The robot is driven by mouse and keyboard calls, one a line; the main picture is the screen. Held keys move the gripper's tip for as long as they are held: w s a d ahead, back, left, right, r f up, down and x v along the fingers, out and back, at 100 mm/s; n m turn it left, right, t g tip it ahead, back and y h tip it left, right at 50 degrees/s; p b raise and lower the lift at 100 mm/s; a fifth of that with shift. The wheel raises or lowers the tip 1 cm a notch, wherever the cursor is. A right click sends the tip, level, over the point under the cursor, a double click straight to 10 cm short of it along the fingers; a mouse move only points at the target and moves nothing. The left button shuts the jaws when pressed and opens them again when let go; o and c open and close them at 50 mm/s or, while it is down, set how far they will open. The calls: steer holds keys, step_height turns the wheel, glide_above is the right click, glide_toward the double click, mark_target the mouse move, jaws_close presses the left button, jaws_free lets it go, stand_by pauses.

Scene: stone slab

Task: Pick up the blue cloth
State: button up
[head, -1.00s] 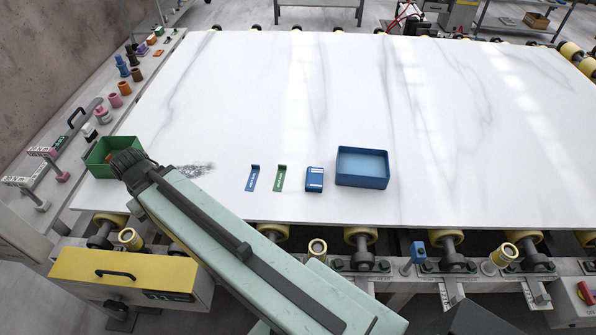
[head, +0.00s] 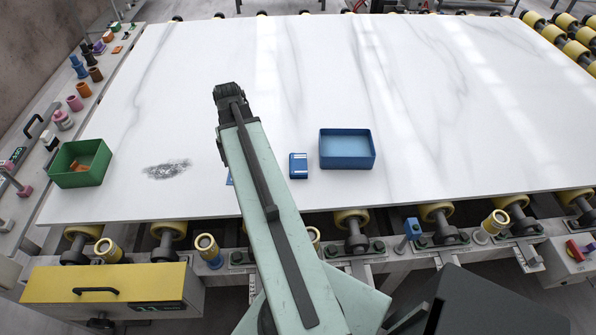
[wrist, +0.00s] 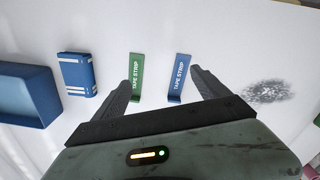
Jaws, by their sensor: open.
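The blue cloth (head: 298,166) looks like a small folded blue block with white stripes, lying flat on the white slab just left of the blue tray. It also shows at the left in the wrist view (wrist: 77,74), outside my fingers. My gripper (head: 228,92) is open and empty above the slab, to the left of the cloth and farther back in the head view. In the wrist view, my fingers (wrist: 162,80) spread around the area of a green tape strip (wrist: 136,76) and a blue tape strip (wrist: 179,77).
The blue tray (head: 347,162) stands right of the cloth, close to it. A green bin (head: 82,176) with an orange item stands at the left edge. A grey smudge (head: 167,169) marks the slab. The slab's right and back areas are clear.

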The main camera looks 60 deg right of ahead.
mark_target(299, 163)
steer(key=s+d+m, duration=0.1)
steer(key=s+d, duration=0.3)
steer(key=d, duration=0.1)
steer(key=s+d+f+m+b, duration=0.1)
steer(key=s+d, duration=0.3)
steer(key=s, duration=0.1)
steer(key=s+d+f+m, duration=0.1)
steer(key=s+d, duration=0.3)
steer(key=d, duration=0.1)
steer(key=shift+s+d+f+m, duration=0.15)
steer(key=shift+s+d+m, duration=0.15)
steer(key=shift+d+m, duration=0.1)
step_height(299, 163, down, 8)
steer(key=b, duration=0.8)
steer(key=shift+w+d+b, duration=0.1)
steer(key=shift+b, duration=0.2)
steer(key=shift+c, duration=0.4)
steer(key=c, duration=1.4)
steer(key=shift+r+p, duration=0.25)
steer(key=shift+p, duration=0.05)
step_height(299, 163, up, 10)
steer(key=p, duration=0.9)
steer(key=shift+f+p, duration=0.15)
steer(key=shift+p, duration=0.25)
